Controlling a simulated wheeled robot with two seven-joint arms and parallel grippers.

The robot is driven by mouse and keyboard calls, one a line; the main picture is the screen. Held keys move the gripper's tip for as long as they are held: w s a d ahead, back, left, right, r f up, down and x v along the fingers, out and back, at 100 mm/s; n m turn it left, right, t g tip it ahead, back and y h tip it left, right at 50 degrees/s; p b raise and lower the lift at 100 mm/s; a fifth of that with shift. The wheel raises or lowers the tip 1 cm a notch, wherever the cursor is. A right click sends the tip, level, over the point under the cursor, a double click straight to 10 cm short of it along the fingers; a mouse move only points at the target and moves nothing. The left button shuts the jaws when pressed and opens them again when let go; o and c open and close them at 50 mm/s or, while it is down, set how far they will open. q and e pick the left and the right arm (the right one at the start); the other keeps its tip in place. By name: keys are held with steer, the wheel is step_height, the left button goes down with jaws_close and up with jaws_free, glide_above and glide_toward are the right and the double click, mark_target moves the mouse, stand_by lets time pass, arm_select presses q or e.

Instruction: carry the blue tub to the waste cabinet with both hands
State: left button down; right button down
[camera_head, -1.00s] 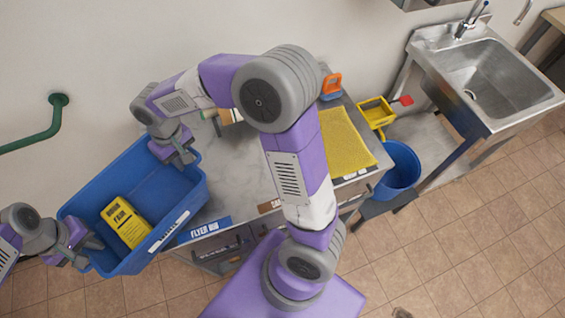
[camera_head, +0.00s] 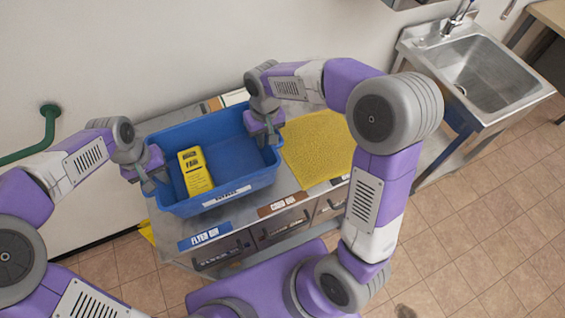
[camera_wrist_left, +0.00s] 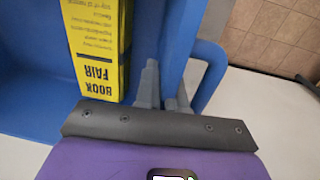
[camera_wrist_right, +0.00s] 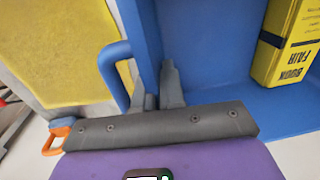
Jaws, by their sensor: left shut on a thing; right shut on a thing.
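The blue tub (camera_head: 225,150) is over the left part of the counter in the head view; I cannot tell whether it touches the top. A yellow "BOOK FAIR" box (camera_head: 195,171) lies inside it. My left gripper (camera_head: 150,177) is shut on the tub's left end; the left wrist view shows its fingers (camera_wrist_left: 160,90) on the wall beside a blue handle loop (camera_wrist_left: 208,70). My right gripper (camera_head: 266,135) is shut on the tub's right end; the right wrist view shows its fingers (camera_wrist_right: 160,88) on the wall beside the other handle (camera_wrist_right: 112,75). No waste cabinet is identifiable.
A yellow mat (camera_head: 318,148) lies on the counter right of the tub. Labelled bins, including "FLYER BIN" (camera_head: 205,236), line the counter front. A steel sink (camera_head: 485,80) stands at right. A green wall rail (camera_head: 45,130) is at left. Tiled floor (camera_head: 460,240) is open at lower right.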

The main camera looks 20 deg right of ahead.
mark_target(166, 186)
steer(key=shift+d+f, duration=0.1)
steer(key=shift+d, duration=0.05)
steer(key=shift+a, duration=0.25)
arm_select(q)
steer(key=shift+a, duration=0.2)
steer(key=shift+d+f, duration=0.1)
arm_select(e)
steer(key=shift+d, duration=0.1)
arm_select(q)
steer(key=shift+f+b, duration=0.15)
steer(key=shift+b, duration=0.15)
arm_select(e)
steer(key=shift+f, duration=0.15)
